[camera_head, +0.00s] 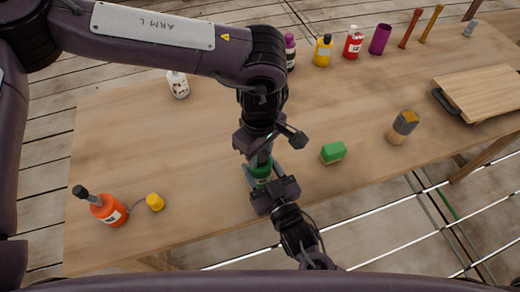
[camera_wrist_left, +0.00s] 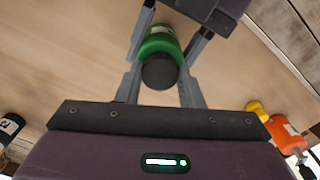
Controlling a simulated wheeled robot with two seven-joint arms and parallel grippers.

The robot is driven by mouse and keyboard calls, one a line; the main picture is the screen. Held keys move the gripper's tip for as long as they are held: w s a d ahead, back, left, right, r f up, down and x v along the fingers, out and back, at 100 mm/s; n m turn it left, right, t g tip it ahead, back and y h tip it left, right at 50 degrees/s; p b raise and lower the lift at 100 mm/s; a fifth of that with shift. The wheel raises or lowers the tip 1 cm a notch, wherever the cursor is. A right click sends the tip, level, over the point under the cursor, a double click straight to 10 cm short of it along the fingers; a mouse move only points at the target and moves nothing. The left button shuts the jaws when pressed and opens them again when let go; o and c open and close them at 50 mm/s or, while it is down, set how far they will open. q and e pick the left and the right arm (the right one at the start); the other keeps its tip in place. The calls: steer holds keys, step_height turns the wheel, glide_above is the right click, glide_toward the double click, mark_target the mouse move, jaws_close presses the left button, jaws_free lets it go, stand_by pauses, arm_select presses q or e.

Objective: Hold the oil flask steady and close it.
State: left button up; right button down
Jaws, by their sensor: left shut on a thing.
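The green oil flask (camera_head: 260,170) stands upright near the table's front edge, partly hidden by both grippers. In the left wrist view, the flask (camera_wrist_left: 160,38) shows behind a dark round cap (camera_wrist_left: 159,72) at its top. My left gripper (camera_head: 260,158) comes from above and is shut on the cap, one finger on each side. My right gripper (camera_head: 262,178) comes from the front, its fingers on both sides of the flask body. The cap is in line with the flask; whether it is fully seated I cannot tell.
A white bottle (camera_head: 177,84) is behind. Several bottles line the back; a wooden board (camera_head: 480,92) is far right.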

arm_select(q)
steer(key=m, duration=0.7)
steer(key=o, duration=1)
steer(key=shift+c, duration=0.2)
steer(key=shift+r, duration=2.3)
steer(key=shift+c, duration=0.5)
